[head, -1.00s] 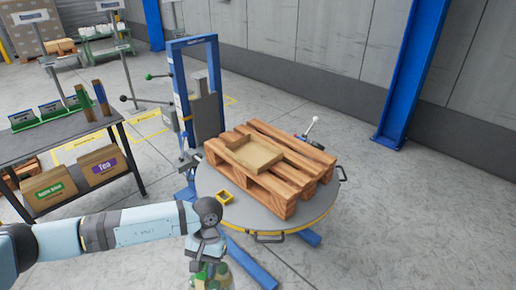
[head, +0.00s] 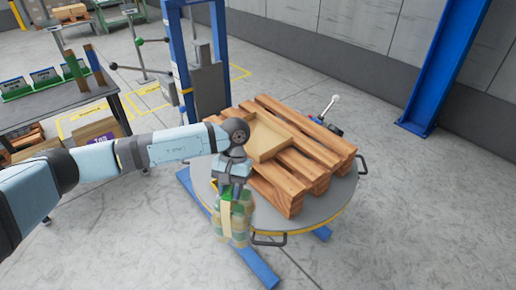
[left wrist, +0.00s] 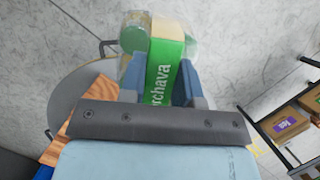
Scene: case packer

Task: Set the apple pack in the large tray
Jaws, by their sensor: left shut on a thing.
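My left gripper (head: 236,184) is shut on the apple pack (head: 236,218), a clear pack with green contents and a pale band. It hangs below the gripper, in front of the turntable's near left edge. In the left wrist view the pack (left wrist: 163,62) shows a green label between the two blue fingers (left wrist: 158,88). The large tray is likely the shallow cardboard tray (head: 268,138) on the wooden pallet, beyond and right of the gripper; my arm hides part of its left side. My right gripper is not in view.
The wooden pallet (head: 318,168) lies on a round grey turntable (head: 325,208) with black handles. A blue mast (head: 174,60) stands behind it. A dark shelf table (head: 60,110) with green boxes is at left. The floor at right is clear.

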